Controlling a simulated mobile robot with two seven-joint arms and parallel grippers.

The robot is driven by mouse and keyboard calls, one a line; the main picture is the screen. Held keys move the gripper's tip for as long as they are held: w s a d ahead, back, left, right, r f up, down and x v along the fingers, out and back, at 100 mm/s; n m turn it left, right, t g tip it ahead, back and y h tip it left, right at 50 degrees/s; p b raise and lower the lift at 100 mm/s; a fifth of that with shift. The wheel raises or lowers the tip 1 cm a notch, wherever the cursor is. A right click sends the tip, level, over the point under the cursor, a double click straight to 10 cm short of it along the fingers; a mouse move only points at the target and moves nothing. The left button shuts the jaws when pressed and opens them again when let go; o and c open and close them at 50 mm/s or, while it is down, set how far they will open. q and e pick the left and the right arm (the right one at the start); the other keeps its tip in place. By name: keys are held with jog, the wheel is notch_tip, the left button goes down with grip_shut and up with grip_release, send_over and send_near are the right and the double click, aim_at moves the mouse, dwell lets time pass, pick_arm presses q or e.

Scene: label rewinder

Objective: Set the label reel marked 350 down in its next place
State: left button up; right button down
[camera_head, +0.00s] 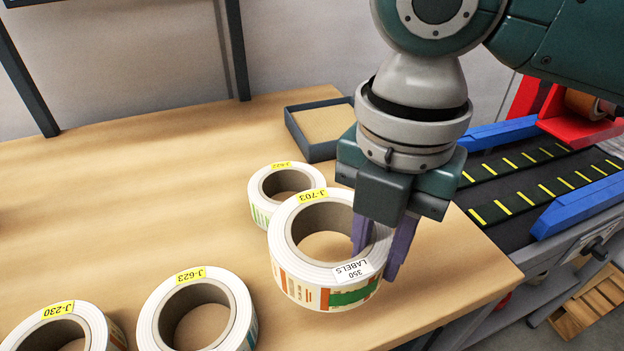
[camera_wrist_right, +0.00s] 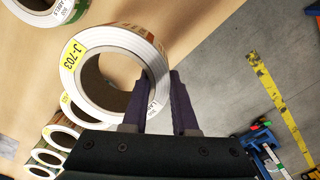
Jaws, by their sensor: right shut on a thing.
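The label reel marked 350 (camera_head: 355,285) is a white roll with a yellow J-703 tag, a white "350 LABELS" tag and an orange and green printed side. It also shows in the right wrist view (camera_wrist_right: 120,40). My right gripper (camera_head: 376,250) is shut on its wall at the right side, one finger inside the core and one outside. The reel looks raised above the wooden table (camera_head: 120,170), near its right edge. My left gripper is not in view.
Reels J-623 (camera_head: 240,300) and J-230 (camera_head: 98,325) stand at the front left. A smaller reel (camera_head: 262,208) stands just behind the held one. A grey open tray (camera_head: 318,150) lies at the back. A conveyor (camera_head: 510,185) with blue rails is at right. The table's left middle is clear.

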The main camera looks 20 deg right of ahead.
notch_tip(320, 180, down, 8)
jog(key=shift+r+b, duration=0.15)
jog(key=shift+b, duration=0.5)
